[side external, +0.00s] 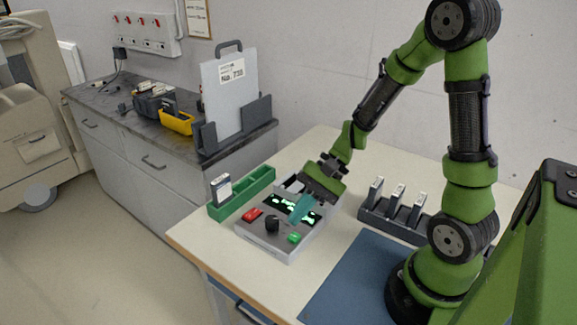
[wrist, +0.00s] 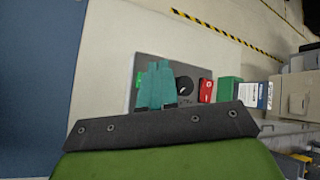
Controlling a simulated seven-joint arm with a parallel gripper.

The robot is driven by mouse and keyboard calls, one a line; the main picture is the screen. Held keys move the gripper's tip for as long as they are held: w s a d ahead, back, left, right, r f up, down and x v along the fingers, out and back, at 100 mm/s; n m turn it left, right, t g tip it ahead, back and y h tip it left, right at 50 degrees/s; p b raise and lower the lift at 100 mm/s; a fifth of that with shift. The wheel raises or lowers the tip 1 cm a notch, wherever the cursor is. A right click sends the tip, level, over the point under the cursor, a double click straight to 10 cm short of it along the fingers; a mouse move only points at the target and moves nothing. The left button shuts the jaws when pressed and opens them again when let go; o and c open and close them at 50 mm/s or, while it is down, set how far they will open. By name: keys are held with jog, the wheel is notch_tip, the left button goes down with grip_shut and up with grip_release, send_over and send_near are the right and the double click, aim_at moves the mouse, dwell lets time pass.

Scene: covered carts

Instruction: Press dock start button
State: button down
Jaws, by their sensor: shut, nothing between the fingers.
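The dock is a light grey box (side external: 265,244) on the table, with a lit display, a red button (side external: 252,214), a black knob (side external: 272,224) and a green button (side external: 294,238). My gripper (side external: 297,218) has teal fingers, shut and empty, pointing down over the dock between the display and the green button. In the wrist view the fingers (wrist: 157,72) cover part of the dock. The green button (wrist: 139,80) shows at their left, partly hidden; the black knob (wrist: 183,84) and red button (wrist: 206,90) are at their right. I cannot tell whether the fingertips touch the dock.
A green tray (side external: 240,198) with an upright module stands left of the dock. A dark rack (side external: 397,224) with several modules is at the right. A blue mat (side external: 355,280) lies in front. A grey counter with a clipboard-like panel (side external: 228,95) stands behind.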

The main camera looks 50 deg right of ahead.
aim_at(298, 234)
jog(key=shift+f, duration=1.25)
jog(key=shift+f, duration=0.1)
dwell(1.1)
jog(key=shift+f, duration=0.3)
jog(key=shift+f, duration=0.35)
dwell(0.6)
jog(key=shift+r, duration=0.8)
jog(key=shift+r, duration=2.5)
